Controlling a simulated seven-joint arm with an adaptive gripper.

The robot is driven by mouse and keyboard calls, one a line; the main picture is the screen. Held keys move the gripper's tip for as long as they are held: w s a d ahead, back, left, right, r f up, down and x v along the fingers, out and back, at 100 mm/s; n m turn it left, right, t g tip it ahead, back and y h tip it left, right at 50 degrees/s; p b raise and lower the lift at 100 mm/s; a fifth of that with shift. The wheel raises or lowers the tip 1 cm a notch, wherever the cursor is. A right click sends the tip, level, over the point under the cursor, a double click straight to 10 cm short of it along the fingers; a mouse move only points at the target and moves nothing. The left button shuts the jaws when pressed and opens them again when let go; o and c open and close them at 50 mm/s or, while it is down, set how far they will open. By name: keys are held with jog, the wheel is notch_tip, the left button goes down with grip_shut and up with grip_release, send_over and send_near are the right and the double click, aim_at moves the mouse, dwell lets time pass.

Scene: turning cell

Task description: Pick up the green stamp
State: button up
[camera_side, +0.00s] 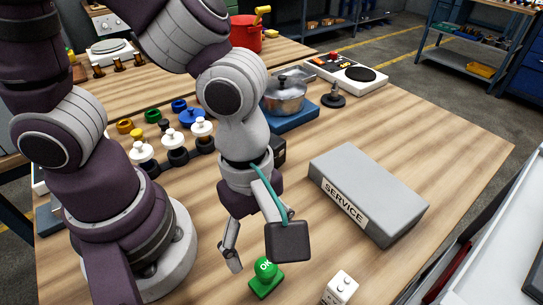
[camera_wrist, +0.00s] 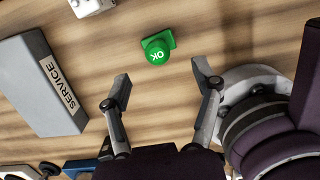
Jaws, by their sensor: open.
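The green stamp (camera_side: 265,278) stands upright on the wooden table near the front edge, with "OK" on its round top. In the wrist view the stamp (camera_wrist: 157,50) lies ahead of the fingertips, between their lines and a little apart from them. My gripper (camera_wrist: 161,82) is open and empty, its two fingers spread wide. In the side view my gripper (camera_side: 258,250) hangs just above and behind the stamp. A dark square block on my wrist hides part of one finger there.
A grey SERVICE box (camera_side: 367,193) lies right of my gripper. A white block (camera_side: 340,288) stands right of the stamp. White-topped stamps (camera_side: 176,140), a pot (camera_side: 285,95) on a blue base and a hot plate (camera_side: 346,75) are farther back.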

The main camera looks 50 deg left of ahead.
aim_at(265, 264)
jog(key=f, duration=0.8)
jog(key=shift+w+d, duration=0.2)
jog(key=shift+r, duration=0.1)
jog(key=shift+c, duration=0.4)
grip_shut()
